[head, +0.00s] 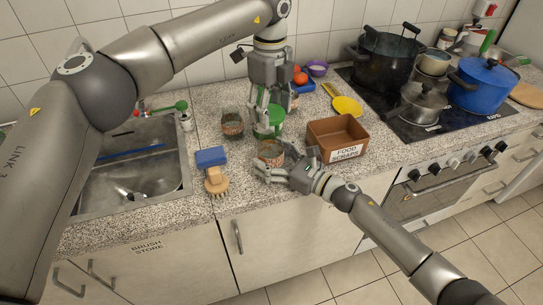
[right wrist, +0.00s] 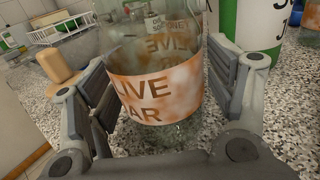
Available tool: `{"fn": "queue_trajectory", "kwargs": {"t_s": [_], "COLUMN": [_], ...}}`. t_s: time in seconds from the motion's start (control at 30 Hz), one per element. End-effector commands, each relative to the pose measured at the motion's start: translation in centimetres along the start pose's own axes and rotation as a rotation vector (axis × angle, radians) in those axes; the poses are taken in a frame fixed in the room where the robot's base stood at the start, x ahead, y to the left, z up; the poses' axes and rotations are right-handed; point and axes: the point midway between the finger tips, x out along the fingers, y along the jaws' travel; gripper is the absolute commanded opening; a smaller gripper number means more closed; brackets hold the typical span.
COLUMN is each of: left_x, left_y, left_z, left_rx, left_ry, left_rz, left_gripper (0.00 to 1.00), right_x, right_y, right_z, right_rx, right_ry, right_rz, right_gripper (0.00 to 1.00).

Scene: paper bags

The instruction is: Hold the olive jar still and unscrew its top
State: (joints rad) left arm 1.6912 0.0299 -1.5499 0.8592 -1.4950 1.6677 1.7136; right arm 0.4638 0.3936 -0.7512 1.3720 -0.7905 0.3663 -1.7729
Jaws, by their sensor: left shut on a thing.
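The olive jar (head: 270,153) is clear glass with an orange and white label and stands upright near the counter's front. My right gripper (head: 277,165) reaches it from the front right. The jar's upper end is cut off there. My left gripper (head: 262,122) points down just behind and above the jar. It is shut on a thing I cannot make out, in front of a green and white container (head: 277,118).
A similar labelled jar (head: 232,124) stands left of the container. A blue-topped block (head: 210,157) and a brush (head: 216,183) lie left. A brown food scraps box (head: 337,133) stands close on the right. A sink (head: 130,170) is farther left; pots stand on the hob.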

Motion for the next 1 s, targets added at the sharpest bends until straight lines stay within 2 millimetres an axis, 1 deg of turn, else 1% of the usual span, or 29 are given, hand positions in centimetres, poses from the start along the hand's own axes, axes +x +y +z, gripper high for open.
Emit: {"fn": "queue_trajectory", "kwargs": {"t_s": [0.33,0.47,0.57,0.8,0.9,1.0], "left_x": [0.0,0.0,0.0,0.0,0.0,0.0], "left_y": [0.0,0.0,0.0,0.0,0.0,0.0], "left_z": [0.0,0.0,0.0,0.0,0.0,0.0], "left_rx": [0.0,0.0,0.0,0.0,0.0,0.0], "left_ry": [0.0,0.0,0.0,0.0,0.0,0.0], "left_rz": [0.0,0.0,0.0,0.0,0.0,0.0], "left_gripper": [0.29,0.29,0.29,0.29,0.29,0.29], "right_x": [0.0,-0.8,-2.3,-7.5,-9.3,-10.7], "right_y": [0.0,-0.1,-0.1,0.0,0.0,0.0], "right_z": [0.0,-0.1,-0.2,-0.2,-0.1,-0.1], "right_rx": [0.0,0.0,0.001,0.002,0.001,0.002], "right_ry": [0.0,0.002,0.003,0.004,0.003,0.002], "right_rz": [0.0,-0.001,-0.002,-0.002,0.0,-0.001], "right_gripper": [0.85,0.85,0.85,0.85,0.85,0.85]}}
